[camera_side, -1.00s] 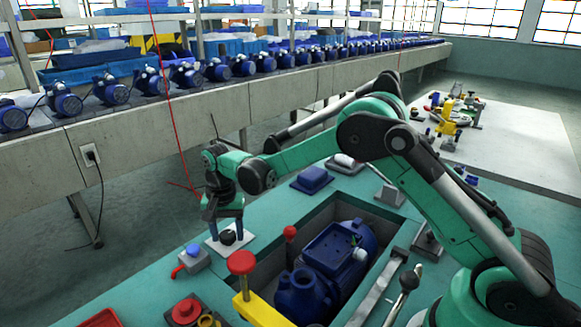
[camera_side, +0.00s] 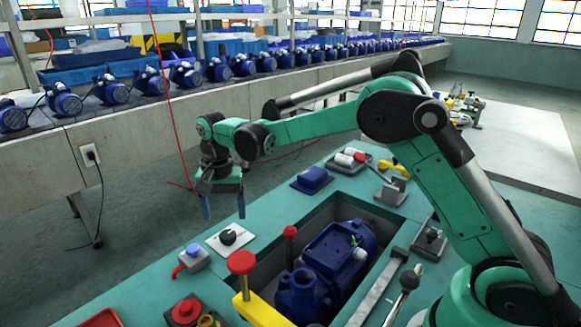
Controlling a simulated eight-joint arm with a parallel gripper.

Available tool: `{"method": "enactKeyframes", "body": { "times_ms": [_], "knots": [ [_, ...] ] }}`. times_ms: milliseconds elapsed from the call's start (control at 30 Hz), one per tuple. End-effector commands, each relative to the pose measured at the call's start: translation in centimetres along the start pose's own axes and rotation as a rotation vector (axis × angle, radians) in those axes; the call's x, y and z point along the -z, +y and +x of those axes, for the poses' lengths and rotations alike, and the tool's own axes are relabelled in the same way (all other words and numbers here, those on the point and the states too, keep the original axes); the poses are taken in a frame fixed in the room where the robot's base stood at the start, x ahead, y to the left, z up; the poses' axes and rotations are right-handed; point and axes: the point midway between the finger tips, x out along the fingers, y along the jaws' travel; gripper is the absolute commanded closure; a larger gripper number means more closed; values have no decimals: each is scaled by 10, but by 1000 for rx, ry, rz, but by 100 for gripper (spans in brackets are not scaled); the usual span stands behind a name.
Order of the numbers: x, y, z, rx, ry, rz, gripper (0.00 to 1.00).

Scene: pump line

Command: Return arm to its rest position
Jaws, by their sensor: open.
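My gripper (camera_side: 223,207) hangs above the teal workbench (camera_side: 130,272) at the left of the pump recess. Its two blue fingers are apart and nothing is between them. Below it a black knob (camera_side: 228,237) sits on a white plate (camera_side: 221,250), clear of the fingers. My arm reaches from the lower right, bent high at the elbow, with the forearm stretched to the left.
A blue pump (camera_side: 335,257) lies in the bench recess. A red knob on a yellow stand (camera_side: 242,263), a blue-button box (camera_side: 193,257), a red button (camera_side: 186,309) and a blue block (camera_side: 312,180) stand around it. Behind runs a conveyor (camera_side: 140,134) with several pumps.

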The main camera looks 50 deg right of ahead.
Motion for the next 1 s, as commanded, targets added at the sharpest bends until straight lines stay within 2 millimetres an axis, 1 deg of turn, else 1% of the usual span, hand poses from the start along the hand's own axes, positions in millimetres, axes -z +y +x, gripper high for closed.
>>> {"method": "enactKeyframes", "body": {
  "times_ms": [133, 200, 267, 367, 500, 600, 700, 833, 1000],
  "knots": [
    [0, 0, 0, 1, 1, -1, 25],
    [-1, 2, -4, 7, 6, -10, 25],
    [-2, 5, -11, 18, 16, -32, 25],
    [-8, 15, -30, 55, 52, -95, 25],
    [-22, 37, -60, 119, 132, -225, 25],
    [-35, 56, -76, 159, 198, -323, 25],
    [-49, 76, -86, 193, 271, -419, 25],
    [-68, 101, -90, 226, 371, -540, 25],
    [-87, 127, -82, 246, 492, -676, 25]
  ]
}}
